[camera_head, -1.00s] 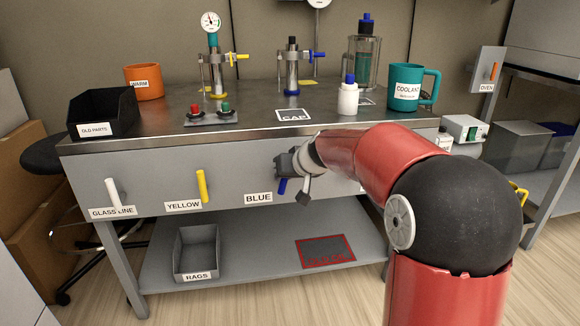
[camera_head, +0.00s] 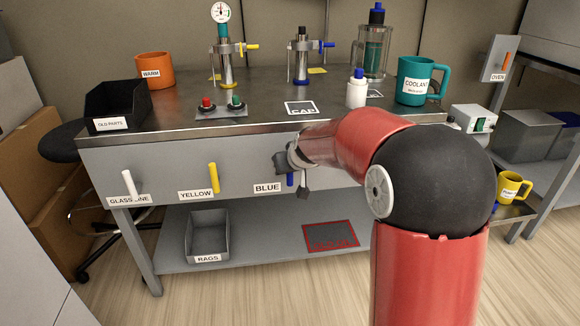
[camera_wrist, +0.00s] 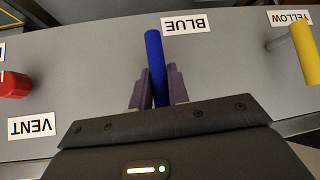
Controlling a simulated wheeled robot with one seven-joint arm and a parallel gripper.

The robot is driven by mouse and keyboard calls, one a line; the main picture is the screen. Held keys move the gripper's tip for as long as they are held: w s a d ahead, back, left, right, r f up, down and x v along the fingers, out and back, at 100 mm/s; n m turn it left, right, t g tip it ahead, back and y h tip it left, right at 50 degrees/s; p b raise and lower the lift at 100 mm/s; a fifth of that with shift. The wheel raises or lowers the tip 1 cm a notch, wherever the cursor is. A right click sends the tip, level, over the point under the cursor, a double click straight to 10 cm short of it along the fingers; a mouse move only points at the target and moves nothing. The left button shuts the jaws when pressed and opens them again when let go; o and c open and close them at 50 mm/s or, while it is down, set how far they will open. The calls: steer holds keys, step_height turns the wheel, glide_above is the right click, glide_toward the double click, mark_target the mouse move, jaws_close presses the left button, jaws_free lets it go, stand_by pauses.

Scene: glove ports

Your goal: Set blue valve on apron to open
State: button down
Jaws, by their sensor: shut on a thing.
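The blue valve is a blue bar handle (camera_head: 290,180) on the grey front apron (camera_head: 240,160) of the bench, beside the BLUE label (camera_head: 267,187). In the head view its lower end shows below my gripper (camera_head: 285,163), hanging close to upright; the upper part is hidden. In the wrist view the blue handle (camera_wrist: 155,55) stands between the two fingers of my gripper (camera_wrist: 158,88), which are shut on it. The BLUE label (camera_wrist: 186,23) shows upside down beside it.
A yellow handle (camera_head: 213,178) and a white handle (camera_head: 129,183) are on the apron to the left. In the wrist view a red knob (camera_wrist: 14,84) sits by the VENT label (camera_wrist: 32,127). The lower shelf holds a grey RAGS bin (camera_head: 208,235).

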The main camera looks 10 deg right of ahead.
steer(key=c, duration=1.3)
jaws_free()
steer(key=shift+f, duration=0.15)
steer(key=shift+c, duration=0.2)
steer(key=a+v, duration=0.1)
steer(key=v, duration=0.6)
steer(key=shift+s+d+r, duration=0.3)
steer(key=shift+s+d, duration=0.05)
steer(key=shift+d, duration=0.15)
steer(key=s+d+m+g, duration=0.1)
steer(key=s, duration=1.5)
steer(key=s+d+f+m+g+h+p, duration=0.1)
steer(key=s+d+g, duration=0.1)
steer(key=s, duration=1.4)
steer(key=shift+d+h+p, duration=0.25)
steer(key=shift+h+p, duration=0.05)
